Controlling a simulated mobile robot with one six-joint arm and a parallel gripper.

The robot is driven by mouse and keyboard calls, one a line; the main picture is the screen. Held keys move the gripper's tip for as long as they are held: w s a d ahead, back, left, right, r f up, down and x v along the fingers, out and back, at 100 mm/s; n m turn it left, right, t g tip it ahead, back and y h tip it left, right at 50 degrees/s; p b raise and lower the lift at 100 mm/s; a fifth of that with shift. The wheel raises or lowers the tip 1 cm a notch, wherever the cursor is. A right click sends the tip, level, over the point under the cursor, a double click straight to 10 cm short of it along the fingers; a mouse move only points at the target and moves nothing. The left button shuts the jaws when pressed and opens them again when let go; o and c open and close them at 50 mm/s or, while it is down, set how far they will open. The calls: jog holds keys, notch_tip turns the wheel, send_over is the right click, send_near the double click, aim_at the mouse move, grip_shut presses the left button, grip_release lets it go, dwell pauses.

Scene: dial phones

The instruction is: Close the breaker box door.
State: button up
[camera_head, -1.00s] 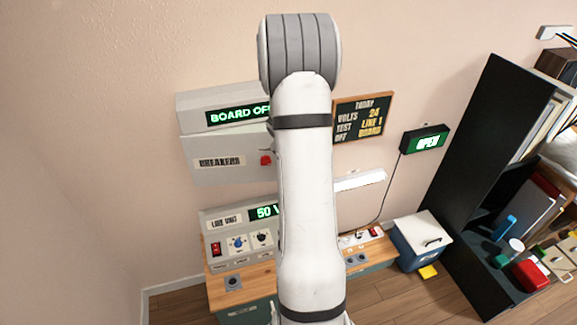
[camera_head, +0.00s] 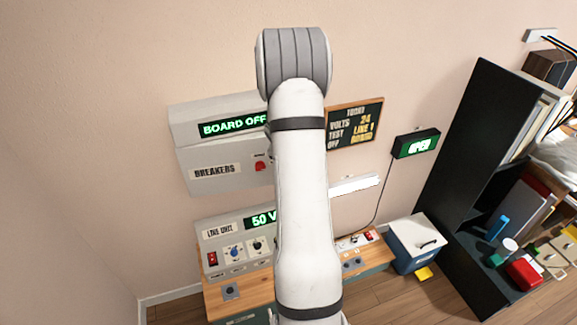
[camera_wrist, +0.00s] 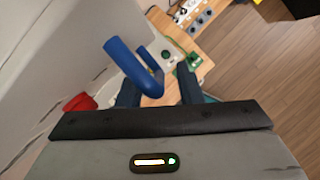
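The breaker box (camera_head: 222,180) is on the wall at the left of the head view, with a "BREAKERS" label and a red knob (camera_head: 260,166) on its pale grey front. Its right side is hidden behind my arm, so I cannot tell how far the door stands open. In the wrist view a bent blue handle (camera_wrist: 122,58) reaches down to the space between my fingers. A red part (camera_wrist: 80,102) shows at the left. My gripper (camera_wrist: 160,88) has its dark fingers apart, with gaps beside the handle's lower end. My gripper is hidden in the head view.
A "BOARD OFF" display (camera_head: 232,126) is above the box. A line unit (camera_head: 232,245) with switches stands on the wooden bench (camera_head: 240,296) below. A chalkboard (camera_head: 355,122), an OPEN sign (camera_head: 416,145), a cooler (camera_head: 413,245) and a dark shelf (camera_head: 460,170) are to the right.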

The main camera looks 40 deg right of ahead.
jog(key=shift+w+r, duration=0.1)
jog(key=shift+a+r, duration=0.1)
jog(key=shift+r, duration=0.1)
jog(key=v, duration=0.7)
jog(key=shift+b, duration=0.45)
jog(key=shift+a, duration=0.1)
